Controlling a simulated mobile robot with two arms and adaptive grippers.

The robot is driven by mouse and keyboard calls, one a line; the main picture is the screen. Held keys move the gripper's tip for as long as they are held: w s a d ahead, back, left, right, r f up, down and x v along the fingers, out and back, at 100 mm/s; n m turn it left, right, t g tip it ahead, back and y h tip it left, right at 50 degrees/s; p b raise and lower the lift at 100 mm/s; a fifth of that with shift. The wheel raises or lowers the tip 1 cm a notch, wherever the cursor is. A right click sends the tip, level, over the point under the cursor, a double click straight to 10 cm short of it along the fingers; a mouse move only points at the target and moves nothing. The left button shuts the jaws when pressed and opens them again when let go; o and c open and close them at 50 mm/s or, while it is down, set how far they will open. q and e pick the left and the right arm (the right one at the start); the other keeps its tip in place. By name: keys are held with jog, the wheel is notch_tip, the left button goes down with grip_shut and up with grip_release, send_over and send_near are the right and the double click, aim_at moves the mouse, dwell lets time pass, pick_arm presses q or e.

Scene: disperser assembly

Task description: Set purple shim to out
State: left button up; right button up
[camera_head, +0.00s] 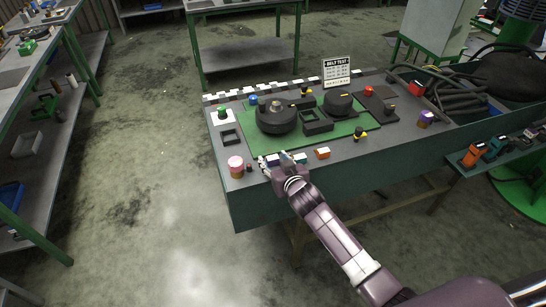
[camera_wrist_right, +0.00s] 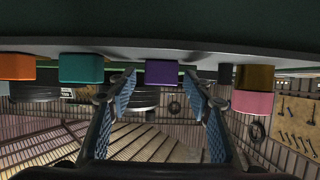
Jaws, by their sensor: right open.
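The purple shim (camera_wrist_right: 161,72) is a small block. In the right wrist view, which is upside down, it sits on the table edge between my two fingertips, with a gap on each side. My right gripper (camera_wrist_right: 160,84) is open, its blue-padded fingers reaching toward the shim and not closed on it. In the head view my right gripper (camera_head: 283,163) is at the front edge of the table and largely covers the shim there. My left gripper is not in view.
A teal block (camera_wrist_right: 81,69) and an orange block (camera_head: 322,152) stand on one side of the shim. A pink-topped cylinder (camera_head: 235,164) and a small dark piece (camera_head: 249,168) stand on the other. Behind lies a green mat (camera_head: 345,128) with a black round assembly (camera_head: 277,118).

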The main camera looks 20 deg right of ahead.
jog(key=shift+w+a+f, duration=0.1)
jog(key=shift+w+f, duration=0.1)
jog(key=shift+w, duration=0.35)
grip_shut()
